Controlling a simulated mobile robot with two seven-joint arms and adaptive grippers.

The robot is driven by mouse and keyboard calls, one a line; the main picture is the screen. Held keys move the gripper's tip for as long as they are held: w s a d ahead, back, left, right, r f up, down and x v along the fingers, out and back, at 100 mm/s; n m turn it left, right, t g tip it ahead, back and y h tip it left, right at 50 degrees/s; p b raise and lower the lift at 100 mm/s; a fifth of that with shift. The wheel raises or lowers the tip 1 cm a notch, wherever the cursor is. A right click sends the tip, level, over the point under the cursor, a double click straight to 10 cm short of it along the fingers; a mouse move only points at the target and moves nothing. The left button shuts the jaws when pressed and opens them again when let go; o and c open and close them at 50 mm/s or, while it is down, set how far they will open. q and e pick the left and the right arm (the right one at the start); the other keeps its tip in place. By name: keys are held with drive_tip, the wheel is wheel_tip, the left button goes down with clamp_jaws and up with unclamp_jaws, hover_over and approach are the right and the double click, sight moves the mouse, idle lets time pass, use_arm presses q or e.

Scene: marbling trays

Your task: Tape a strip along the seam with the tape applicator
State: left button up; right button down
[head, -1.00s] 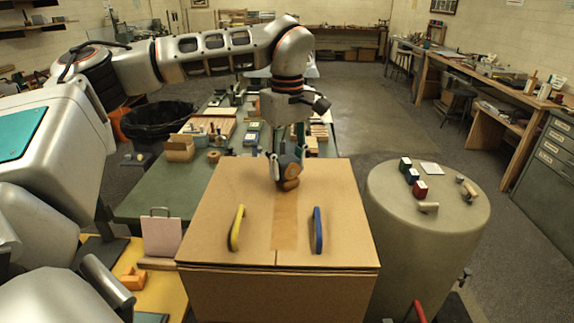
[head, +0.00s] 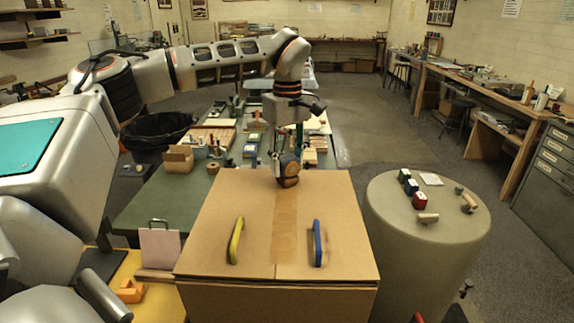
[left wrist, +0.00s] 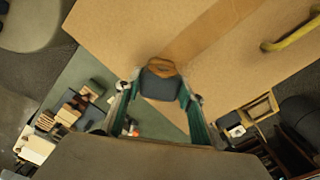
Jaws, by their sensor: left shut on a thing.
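A large closed cardboard box (head: 205,215) stands in front of me. A strip of brown tape (head: 284,235) runs along the middle of its top, over the seam, from near the front edge back to the applicator; it also shows in the left wrist view (left wrist: 212,32). My left gripper (head: 286,158) is shut on the tape applicator (head: 289,178), dark with a brown roll, at the box's far edge. In the left wrist view the applicator (left wrist: 160,86) sits between the two fingers, its roll at the tape's end. My right gripper is not in view.
A yellow handle (head: 236,241) and a blue handle (head: 317,243) lie either side of the tape. A round drum (head: 400,240) at the right bears small bottles and rollers. A green table (head: 140,200) with trays and boxes lies behind. Open floor is at the right.

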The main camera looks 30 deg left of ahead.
use_arm(q)
drive_tip(key=shift+w, duration=0.1)
drive_tip(key=shift+a+r, duration=0.1)
drive_tip(key=shift+r, duration=2.9)
drive_tip(key=shift+r, duration=1.5)
